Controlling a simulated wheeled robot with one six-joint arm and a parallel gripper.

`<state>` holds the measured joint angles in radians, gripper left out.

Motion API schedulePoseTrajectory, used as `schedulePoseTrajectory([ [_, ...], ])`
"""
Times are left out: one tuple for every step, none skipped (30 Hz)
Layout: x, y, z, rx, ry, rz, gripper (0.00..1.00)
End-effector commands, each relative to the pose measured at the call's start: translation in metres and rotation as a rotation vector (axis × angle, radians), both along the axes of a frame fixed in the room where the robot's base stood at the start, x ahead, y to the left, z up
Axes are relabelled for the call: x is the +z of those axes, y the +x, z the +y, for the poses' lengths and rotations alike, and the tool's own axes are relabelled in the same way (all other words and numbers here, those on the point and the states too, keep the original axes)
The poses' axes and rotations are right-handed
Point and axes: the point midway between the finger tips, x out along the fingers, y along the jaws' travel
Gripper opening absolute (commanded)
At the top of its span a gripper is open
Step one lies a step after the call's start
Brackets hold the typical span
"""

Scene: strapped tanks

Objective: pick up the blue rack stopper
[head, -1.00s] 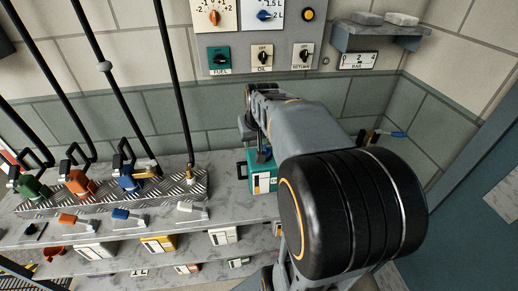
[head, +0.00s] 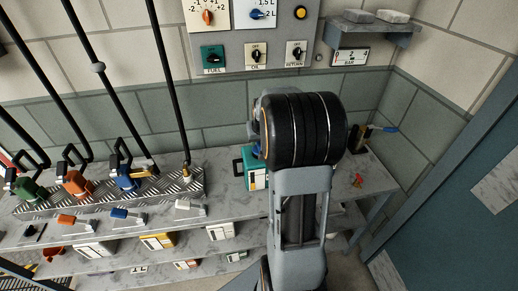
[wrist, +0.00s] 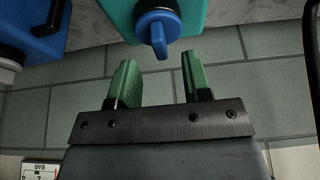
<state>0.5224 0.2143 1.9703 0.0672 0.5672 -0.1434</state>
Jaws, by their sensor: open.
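A blue stopper (wrist: 157,27) with a flat tab sits on a teal container (wrist: 196,14) at the top of the wrist view. My gripper (wrist: 158,78) is open and empty, its green fingers pointing at that stopper. The tab is centred between the fingers but lies beyond their tips, apart from them. In the head view the teal container (head: 251,172) stands on the counter, partly behind my arm, which hides my gripper. A small blue-topped piece (head: 125,214) also lies before the ribbed rack. I cannot tell which blue piece is the rack stopper.
A blue container (wrist: 30,28) with a black handle is close at left in the wrist view. The ribbed rack (head: 195,184) with coloured nozzles and black poles stands left. A wall panel (head: 247,30) and shelf (head: 372,32) are behind. A small red item (head: 357,181) lies right.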

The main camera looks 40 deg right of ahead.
Motion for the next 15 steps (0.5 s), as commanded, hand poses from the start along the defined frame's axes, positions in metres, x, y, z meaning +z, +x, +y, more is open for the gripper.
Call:
schedulePoseTrajectory([
  [-0.006, 0.002, -0.001, 0.0, 0.003, 0.004, 0.45],
  [-0.01, 0.003, -0.001, 0.0, 0.003, 0.004, 0.45],
  [-0.015, 0.005, -0.002, -0.001, 0.003, 0.003, 0.45],
  [-0.019, 0.006, -0.003, -0.001, 0.003, 0.003, 0.45],
  [-0.022, 0.008, -0.003, -0.001, 0.002, 0.002, 0.45],
  [-0.025, 0.009, -0.004, -0.001, 0.002, 0.001, 0.45],
  [-0.027, 0.01, -0.004, -0.001, 0.002, 0.001, 0.45],
  [-0.029, 0.01, -0.005, -0.001, 0.002, 0.001, 0.45],
  [-0.031, 0.011, -0.005, 0.0, 0.0, 0.001, 0.45],
  [-0.031, 0.011, -0.005, 0.0, 0.0, 0.001, 0.45],
  [-0.032, 0.012, -0.005, 0.0, 0.0, 0.0, 0.45],
  [-0.032, 0.012, -0.005, 0.0, 0.0, -0.001, 0.45],
  [-0.032, 0.012, -0.005, 0.0, 0.0, -0.001, 0.45],
  [-0.032, 0.012, -0.005, 0.0, 0.0, -0.001, 0.45],
  [-0.032, 0.012, -0.005, 0.0, 0.0, -0.001, 0.45],
])
